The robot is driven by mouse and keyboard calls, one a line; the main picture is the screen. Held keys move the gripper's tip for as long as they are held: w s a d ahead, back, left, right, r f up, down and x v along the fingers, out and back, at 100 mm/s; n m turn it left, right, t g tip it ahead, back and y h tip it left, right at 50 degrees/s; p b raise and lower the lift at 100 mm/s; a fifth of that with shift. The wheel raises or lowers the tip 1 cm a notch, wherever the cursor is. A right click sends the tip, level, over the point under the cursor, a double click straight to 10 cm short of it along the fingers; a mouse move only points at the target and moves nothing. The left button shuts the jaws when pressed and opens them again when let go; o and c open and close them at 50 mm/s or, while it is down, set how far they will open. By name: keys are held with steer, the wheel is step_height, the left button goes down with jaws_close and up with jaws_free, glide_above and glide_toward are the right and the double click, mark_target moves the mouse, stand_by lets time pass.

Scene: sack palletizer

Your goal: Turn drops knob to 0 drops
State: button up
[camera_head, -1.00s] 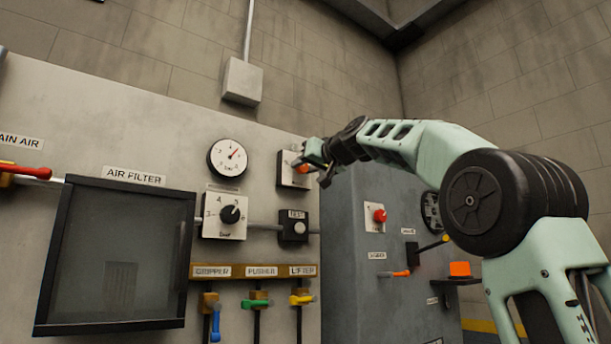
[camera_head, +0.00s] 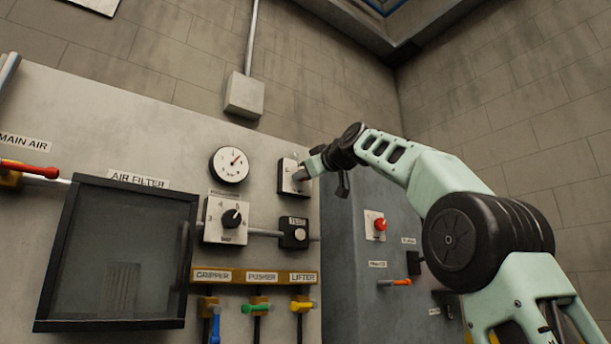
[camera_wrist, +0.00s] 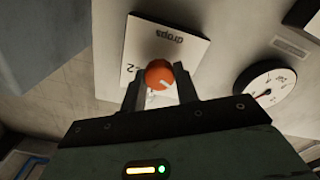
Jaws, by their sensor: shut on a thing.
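The drops knob is an orange round knob (camera_wrist: 159,74) on a white plate (camera_wrist: 182,50). In the wrist view the plate reads "drops" upside down, with a "2" left of the knob. A short pale mark shows on the knob's lower part, near the fingers. My gripper (camera_wrist: 160,88) is shut on the knob, one finger at each side. In the head view my gripper (camera_head: 303,174) is at the plate (camera_head: 288,178), right of the gauge, and hides the knob. The other dial figures are hidden or unreadable.
A round gauge (camera_head: 231,164) is left of the plate; it also shows in the wrist view (camera_wrist: 265,92). A bar dial (camera_head: 232,218) and a test button box (camera_head: 294,232) sit below. A grey cabinet with a red button (camera_head: 380,224) stands to the right.

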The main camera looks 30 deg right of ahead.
stand_by(0.5)
steer(key=o, duration=1)
steer(key=shift+c, duration=0.2)
steer(key=s+b, duration=0.7)
steer(key=s, duration=1)
steer(key=shift+s+d+b, duration=0.2)
steer(key=shift+d+b, duration=0.1)
steer(key=shift+b, duration=0.05)
